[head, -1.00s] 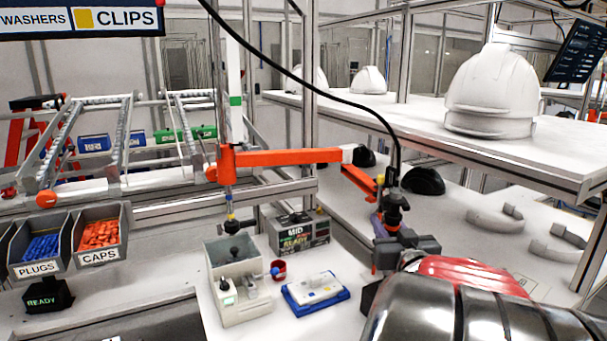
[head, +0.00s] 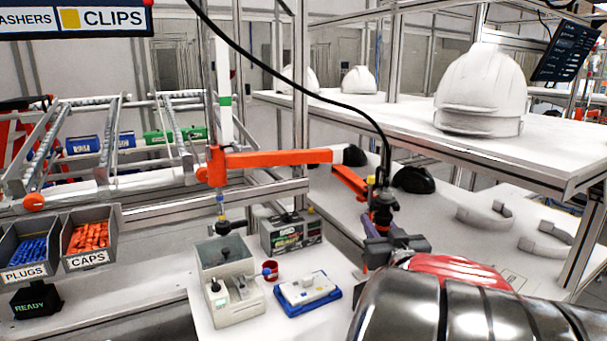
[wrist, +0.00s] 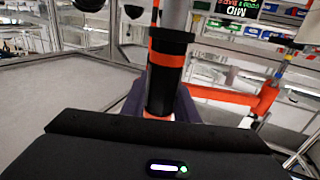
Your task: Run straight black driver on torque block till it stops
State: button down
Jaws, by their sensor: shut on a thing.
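The straight black driver (head: 381,208) hangs upright at the end of a jointed orange arm (head: 275,158), with a black cable from its top. My gripper (head: 385,246) is shut around its lower part. In the wrist view the driver (wrist: 166,75) shows as a black cylinder with orange bands between the purple jaws. Its tip is hidden in both views. Left of my gripper, on the white bench, stand a pale grey fixture (head: 240,309) and a blue-based block with a white top (head: 308,288). I cannot tell for sure which is the torque block. The driver is apart from both.
Another tool (head: 222,222) hangs above the fixture. Bins of plugs (head: 27,246) and caps (head: 88,240) are left. White helmet shells (head: 481,90) sit on the upper shelf.

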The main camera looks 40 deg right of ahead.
jog(key=shift+f, duration=0.2)
jog(key=shift+r, duration=3.25)
